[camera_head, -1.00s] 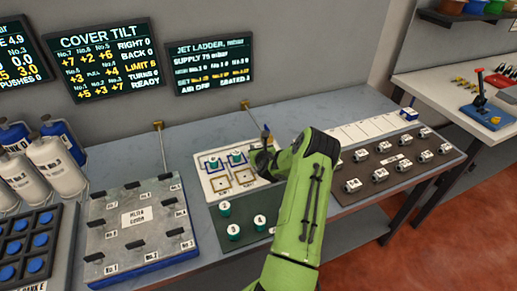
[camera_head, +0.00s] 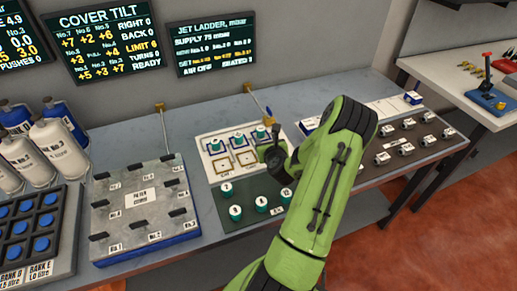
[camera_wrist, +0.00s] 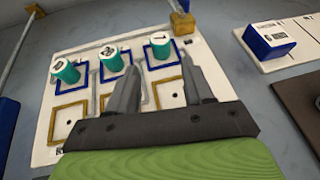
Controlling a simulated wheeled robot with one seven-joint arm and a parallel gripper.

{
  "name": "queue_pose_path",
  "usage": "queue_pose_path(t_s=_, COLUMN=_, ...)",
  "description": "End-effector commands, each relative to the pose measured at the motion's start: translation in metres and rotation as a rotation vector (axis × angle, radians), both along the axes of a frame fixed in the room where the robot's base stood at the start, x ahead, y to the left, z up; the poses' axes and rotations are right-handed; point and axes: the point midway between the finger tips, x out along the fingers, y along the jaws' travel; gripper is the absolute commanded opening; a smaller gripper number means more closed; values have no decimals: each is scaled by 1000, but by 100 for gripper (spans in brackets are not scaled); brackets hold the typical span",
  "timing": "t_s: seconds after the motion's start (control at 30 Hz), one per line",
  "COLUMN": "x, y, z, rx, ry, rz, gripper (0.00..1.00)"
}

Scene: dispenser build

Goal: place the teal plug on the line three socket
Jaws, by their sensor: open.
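A white board (camera_head: 209,174) carries a row of blue-outlined squares above a row of gold-outlined squares. Three teal plugs stand upright in the blue squares, the left (camera_wrist: 65,72), middle (camera_wrist: 111,61) and right (camera_wrist: 160,46). They also show in the head view, left (camera_head: 215,144), middle (camera_head: 238,137) and right (camera_head: 260,131). My gripper (camera_wrist: 160,52) is open over the board. In the wrist view the right plug appears between its spread fingertips, with no visible finger contact. The fingers partly hide the gold squares. I cannot read which socket is line three.
Several teal plugs (camera_head: 262,203) stand on the green mat (camera_head: 235,226) in front of the board. A dark tray (camera_head: 372,172) with white-topped blocks lies right, beyond my arm. A blue-sided block (camera_wrist: 269,42) sits on a white strip. A thin post (camera_head: 258,101) stands behind the board.

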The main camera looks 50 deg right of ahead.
Motion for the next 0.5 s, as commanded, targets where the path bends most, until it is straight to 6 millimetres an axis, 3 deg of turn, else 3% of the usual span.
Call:
queue_pose_path(t_s=0.13, x=2, y=3, z=2, rx=-8, ry=10, rz=16, gripper=51)
queue_pose_path(t_s=0.23, x=27, y=28, z=19, rx=-109, ry=116, rz=176, gripper=51)
queue_pose_path(t_s=0.27, x=38, y=42, z=28, rx=-164, ry=171, rz=261, gripper=51)
queue_pose_path(t_s=0.4, x=78, y=136, z=73, rx=-548, ry=510, rz=764, gripper=51)
queue_pose_path(t_s=0.5, x=80, y=207, z=106, rx=-879, ry=736, rz=1116, gripper=51)
